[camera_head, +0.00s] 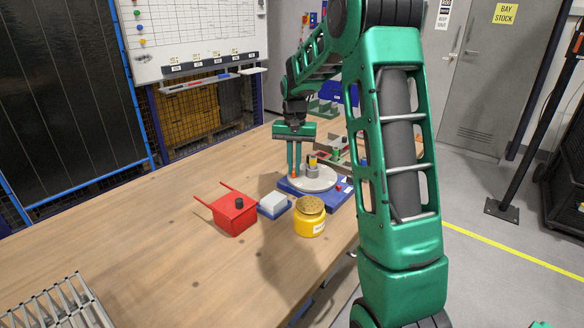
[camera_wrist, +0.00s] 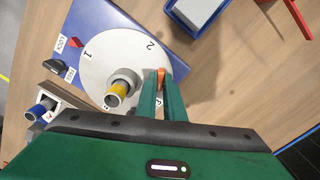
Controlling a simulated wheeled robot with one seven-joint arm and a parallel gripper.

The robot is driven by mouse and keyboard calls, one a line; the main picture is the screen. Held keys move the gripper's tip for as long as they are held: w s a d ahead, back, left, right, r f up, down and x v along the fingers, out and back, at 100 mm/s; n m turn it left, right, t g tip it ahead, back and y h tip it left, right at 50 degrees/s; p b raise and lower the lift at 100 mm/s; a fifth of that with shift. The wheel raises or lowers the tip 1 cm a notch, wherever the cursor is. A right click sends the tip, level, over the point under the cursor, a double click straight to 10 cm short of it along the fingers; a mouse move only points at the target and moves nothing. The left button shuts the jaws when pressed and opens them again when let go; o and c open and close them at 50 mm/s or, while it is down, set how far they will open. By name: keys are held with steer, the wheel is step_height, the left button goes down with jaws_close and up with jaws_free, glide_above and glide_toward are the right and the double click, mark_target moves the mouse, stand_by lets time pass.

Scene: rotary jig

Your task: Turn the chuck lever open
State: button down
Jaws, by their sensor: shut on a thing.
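The rotary jig has a blue base (camera_head: 338,203) with a round light-grey disc (camera_head: 318,181) marked with numbers, including 1 and 2 in the wrist view (camera_wrist: 110,65). A grey chuck (camera_wrist: 126,77) stands on the disc and holds a grey and yellow cylindrical part (camera_wrist: 118,90). My gripper (camera_head: 294,174) points down at the disc's left edge. In the wrist view its green fingers (camera_wrist: 161,84) are shut on the orange end of the chuck lever (camera_wrist: 161,74). The rest of the lever is hidden by the fingers.
A red box (camera_head: 234,215), a blue tray with a white block (camera_head: 273,203) and a yellow jar (camera_head: 310,218) stand close in front of the jig. A wire rack (camera_head: 58,305) lies at the near left.

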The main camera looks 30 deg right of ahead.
steer(key=shift+w+r+n, duration=0.1)
steer(key=shift+w+n, duration=0.05)
steer(key=shift+n, duration=0.6)
steer(key=shift+w+r+n, duration=0.1)
steer(key=shift+n, duration=0.65)
steer(key=c, duration=1.9)
jaws_free()
steer(key=shift+o, duration=0.2)
steer(key=shift+s+f, duration=0.1)
step_height(320, 180, up, 11)
steer(key=shift+f, duration=0.15)
